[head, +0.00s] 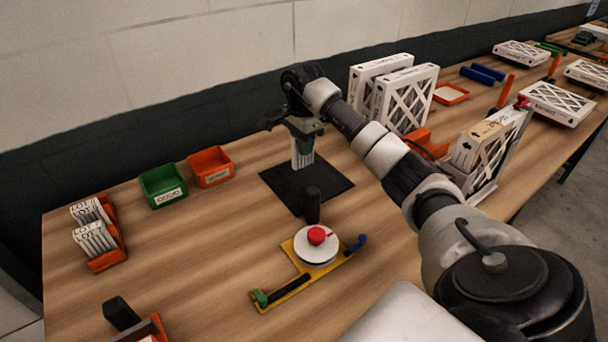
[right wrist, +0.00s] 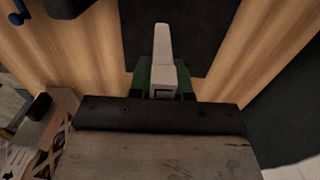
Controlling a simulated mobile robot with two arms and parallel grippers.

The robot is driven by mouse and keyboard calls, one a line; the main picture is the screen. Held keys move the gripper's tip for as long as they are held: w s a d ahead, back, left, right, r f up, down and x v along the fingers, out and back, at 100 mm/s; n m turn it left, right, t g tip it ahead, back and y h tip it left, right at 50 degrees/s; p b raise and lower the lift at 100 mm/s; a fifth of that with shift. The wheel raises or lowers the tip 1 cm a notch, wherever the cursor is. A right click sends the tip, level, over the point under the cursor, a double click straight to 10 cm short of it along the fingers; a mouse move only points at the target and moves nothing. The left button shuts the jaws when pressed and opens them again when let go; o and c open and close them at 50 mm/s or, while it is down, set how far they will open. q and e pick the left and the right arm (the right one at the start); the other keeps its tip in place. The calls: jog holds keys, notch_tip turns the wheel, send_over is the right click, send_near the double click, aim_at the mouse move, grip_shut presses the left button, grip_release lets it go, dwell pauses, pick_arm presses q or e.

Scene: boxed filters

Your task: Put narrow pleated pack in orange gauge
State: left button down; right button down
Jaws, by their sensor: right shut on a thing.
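My right gripper (head: 304,127) is shut on a narrow pleated pack (head: 302,155), white with dark stripes. The pack hangs upright over the black mat (head: 325,182); whether its lower end touches the mat I cannot tell. In the right wrist view the pale pack (right wrist: 162,45) shows between the green parts at the fingers. An orange bin (head: 211,168) with a white label stands left of the gripper and looks like the orange gauge. It looks empty, and I cannot read its label surely. My left gripper is not in view.
A green labelled bin (head: 163,186) stands left of the orange one. Orange holders with white packs (head: 93,238) are at far left. A yellow fixture (head: 298,282) with a red-topped disc is in front. Large filters (head: 405,97) stand right. The wood between is clear.

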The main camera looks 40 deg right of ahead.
aim_at(303, 166)
notch_tip(303, 166, down, 8)
jog(key=shift+r+p, duration=0.25)
jog(key=shift+p, duration=0.65)
jog(key=shift+f, duration=0.2)
jog(key=shift+f, duration=0.1)
jog(key=c, duration=1.1)
grip_release()
jog(key=shift+o, duration=0.2)
